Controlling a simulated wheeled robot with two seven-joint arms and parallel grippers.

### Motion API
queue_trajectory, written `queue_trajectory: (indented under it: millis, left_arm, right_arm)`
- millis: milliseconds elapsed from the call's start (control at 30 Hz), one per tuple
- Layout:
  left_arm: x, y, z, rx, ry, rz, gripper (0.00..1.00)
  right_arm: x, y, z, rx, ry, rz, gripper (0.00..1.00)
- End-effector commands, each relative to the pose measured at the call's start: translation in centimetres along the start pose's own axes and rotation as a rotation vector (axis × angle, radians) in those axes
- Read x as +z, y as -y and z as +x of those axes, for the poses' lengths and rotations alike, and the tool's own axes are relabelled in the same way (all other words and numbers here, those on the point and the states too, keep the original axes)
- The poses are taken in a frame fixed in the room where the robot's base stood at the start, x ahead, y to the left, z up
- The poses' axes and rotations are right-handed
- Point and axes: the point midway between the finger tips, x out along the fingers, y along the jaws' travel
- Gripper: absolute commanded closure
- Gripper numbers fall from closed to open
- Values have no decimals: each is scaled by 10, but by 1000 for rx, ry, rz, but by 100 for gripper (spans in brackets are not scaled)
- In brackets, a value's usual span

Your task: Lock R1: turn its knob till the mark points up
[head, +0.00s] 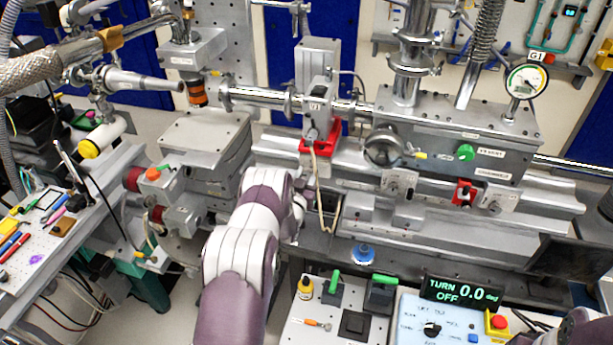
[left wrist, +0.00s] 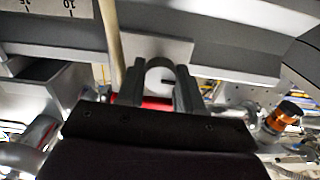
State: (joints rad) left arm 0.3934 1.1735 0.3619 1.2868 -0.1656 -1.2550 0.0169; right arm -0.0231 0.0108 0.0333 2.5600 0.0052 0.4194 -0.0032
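My left arm reaches up the middle of the head view, and its gripper (head: 299,196) is at the near face of the rail bench, mostly hidden by my own wrist. In the left wrist view the two dark fingers (left wrist: 160,88) stand on either side of a pale round knob (left wrist: 158,75), with no clear gap. The knob bears a short dark mark, which runs toward the right of that picture. I take this knob for R1's; no R1 label is readable. Red shows just below it. In the head view my arm hides the knob. My right gripper is not in view.
Other knobs sit along the rail to the right (head: 397,182) (head: 493,205), with a red clip (head: 465,192) between them. A yellow-beige cable (head: 322,195) hangs close beside my left gripper. A control panel (head: 410,325) with a "TURN 0.0 OFF" display (head: 460,292) is in front.

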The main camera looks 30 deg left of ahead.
Motion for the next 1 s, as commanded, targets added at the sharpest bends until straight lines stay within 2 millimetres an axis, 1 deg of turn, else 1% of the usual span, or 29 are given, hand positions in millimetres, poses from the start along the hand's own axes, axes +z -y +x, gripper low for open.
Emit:
queue_trajectory:
  millis: [167,367,567,1000]
  left_arm:
    - [0,0,0,0,-1,3,94]
    - [2,0,0,0,-1,50,94]
    - [5,-1,0,0,-3,175,94]
    - [7,-2,0,0,-3,586,94]
  right_arm:
    - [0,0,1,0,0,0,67]
    - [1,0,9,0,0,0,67]
    - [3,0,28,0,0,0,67]
    - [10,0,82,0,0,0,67]
